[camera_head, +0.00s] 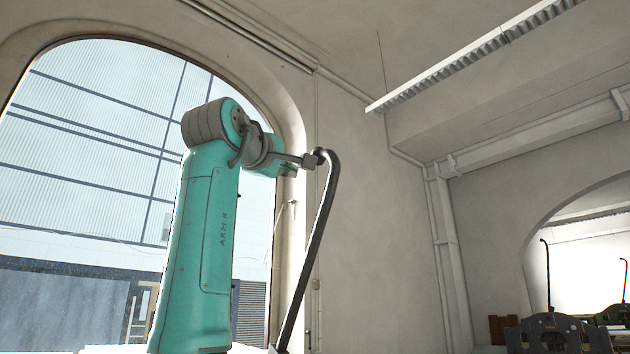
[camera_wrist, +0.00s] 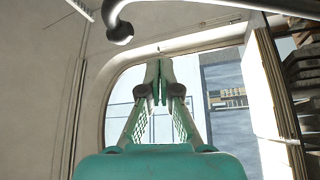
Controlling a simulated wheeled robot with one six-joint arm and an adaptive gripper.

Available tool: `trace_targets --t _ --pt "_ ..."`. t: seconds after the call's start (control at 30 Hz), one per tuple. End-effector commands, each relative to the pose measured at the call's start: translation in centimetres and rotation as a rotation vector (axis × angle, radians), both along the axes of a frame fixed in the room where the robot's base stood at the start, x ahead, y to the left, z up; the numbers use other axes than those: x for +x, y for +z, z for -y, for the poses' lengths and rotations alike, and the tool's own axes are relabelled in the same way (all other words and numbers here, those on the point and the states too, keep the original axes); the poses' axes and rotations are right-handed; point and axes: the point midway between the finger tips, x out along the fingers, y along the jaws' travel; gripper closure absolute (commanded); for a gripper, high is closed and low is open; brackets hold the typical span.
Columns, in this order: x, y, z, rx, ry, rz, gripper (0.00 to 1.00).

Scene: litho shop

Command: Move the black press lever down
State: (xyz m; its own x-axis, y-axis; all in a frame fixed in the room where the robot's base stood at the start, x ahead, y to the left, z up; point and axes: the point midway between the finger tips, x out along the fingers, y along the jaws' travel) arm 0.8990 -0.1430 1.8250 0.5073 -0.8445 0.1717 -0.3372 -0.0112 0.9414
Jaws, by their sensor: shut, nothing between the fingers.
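The black press lever (camera_head: 313,240) stands tall in the head view, slightly tilted, its hooked top bent over to the left. The lever's base is out of view.
A large arched window (camera_head: 90,150) is behind my arm, with a plain wall (camera_head: 370,230) to its right. Other presses (camera_head: 555,335) with thin upright levers stand at lower right. The air right of the lever is clear.

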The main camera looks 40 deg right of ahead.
Motion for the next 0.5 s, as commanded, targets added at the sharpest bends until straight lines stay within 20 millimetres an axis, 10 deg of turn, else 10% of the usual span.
trace_targets --t 0.5 --pt "3.4 1.2 5.9 -0.001 -0.003 -0.003 1.00"
